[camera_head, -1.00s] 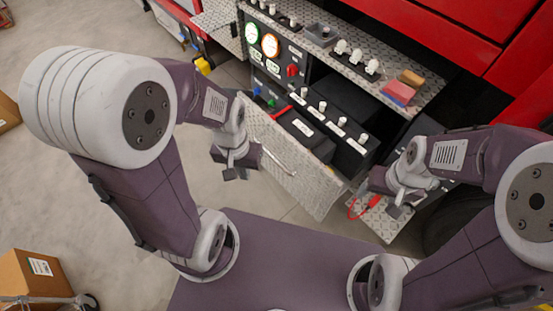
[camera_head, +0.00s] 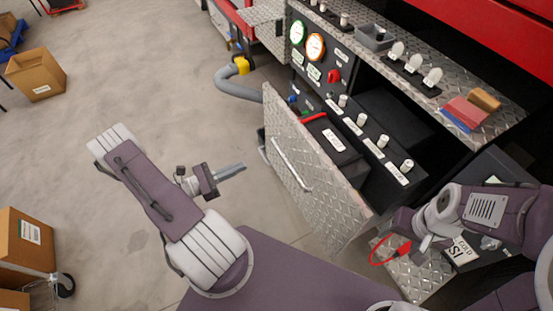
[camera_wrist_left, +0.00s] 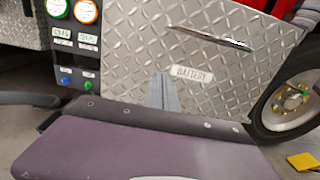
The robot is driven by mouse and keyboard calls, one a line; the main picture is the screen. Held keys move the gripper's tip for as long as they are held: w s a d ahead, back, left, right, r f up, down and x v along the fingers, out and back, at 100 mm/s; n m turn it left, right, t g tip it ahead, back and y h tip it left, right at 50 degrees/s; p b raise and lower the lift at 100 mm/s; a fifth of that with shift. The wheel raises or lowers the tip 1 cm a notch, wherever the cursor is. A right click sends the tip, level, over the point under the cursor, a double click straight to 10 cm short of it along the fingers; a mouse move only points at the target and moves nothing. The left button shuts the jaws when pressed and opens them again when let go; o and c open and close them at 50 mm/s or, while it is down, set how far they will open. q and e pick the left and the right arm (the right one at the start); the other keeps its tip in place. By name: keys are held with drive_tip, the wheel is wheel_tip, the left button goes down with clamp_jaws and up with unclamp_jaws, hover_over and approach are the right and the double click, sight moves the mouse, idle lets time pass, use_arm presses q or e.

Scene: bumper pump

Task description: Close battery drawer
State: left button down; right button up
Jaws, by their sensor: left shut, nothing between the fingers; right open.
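The battery drawer (camera_head: 315,185) is pulled out from the truck's pump panel, with a silver diamond-plate front and a bar handle (camera_head: 291,165). A black battery (camera_head: 327,141) with a white label and a red strip sits inside. In the left wrist view the drawer front (camera_wrist_left: 130,55) carries a "BATTERY" label (camera_wrist_left: 192,73) below the handle (camera_wrist_left: 208,38). My left gripper (camera_head: 240,168) is shut and empty, left of the drawer front, pointing toward it with a gap between. Its fingers (camera_wrist_left: 165,92) overlap the front in the wrist view. My right gripper (camera_head: 428,249) is open, right of the drawer.
A control panel with gauges (camera_head: 315,47) and knobs stands behind the drawer. A shelf above holds white fittings (camera_head: 432,77) and sponges (camera_head: 466,112). A red cable (camera_head: 390,256) hangs near my right gripper. A grey hose (camera_head: 238,88) lies behind.

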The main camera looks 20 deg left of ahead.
sight(284, 148)
use_arm(q)
drive_tip(key=b+x, duration=0.1)
drive_tip(key=x, duration=1.3)
